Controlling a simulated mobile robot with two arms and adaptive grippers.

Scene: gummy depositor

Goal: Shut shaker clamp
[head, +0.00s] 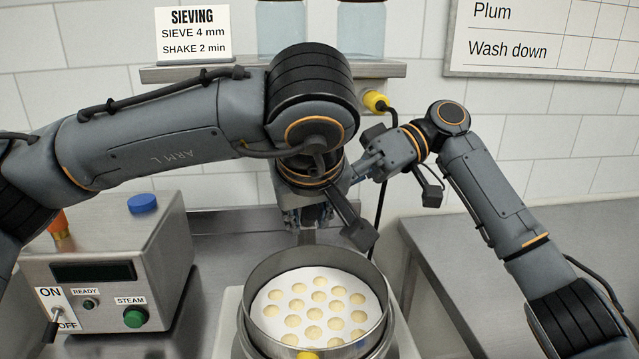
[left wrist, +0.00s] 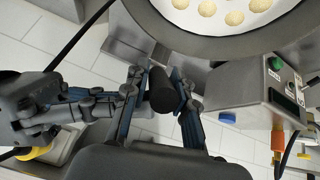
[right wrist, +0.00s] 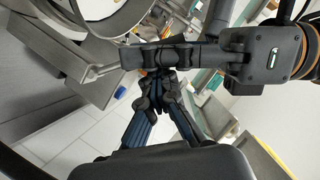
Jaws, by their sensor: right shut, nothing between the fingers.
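The round steel shaker sieve (head: 262,279) stands at the bottom centre of the head view, and its rim (left wrist: 215,45) crosses the top of the left wrist view. A black cylindrical handle (left wrist: 161,92), seemingly of the clamp, lies between the fingers of my left gripper (left wrist: 159,82). I cannot tell whether both fingers touch it. In the head view my left gripper (head: 308,216) is just behind the sieve; the handle is hidden there. My right gripper (right wrist: 165,82) is shut and empty, beside my left wrist; it also shows in the head view (head: 366,168).
A control box (head: 110,250) with switch and green button stands left of the sieve. A shelf (head: 200,73) with jars and a sieving sign is on the wall behind. A cable with yellow plug (head: 376,101) hangs there. The steel counter (head: 440,270) at right is clear.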

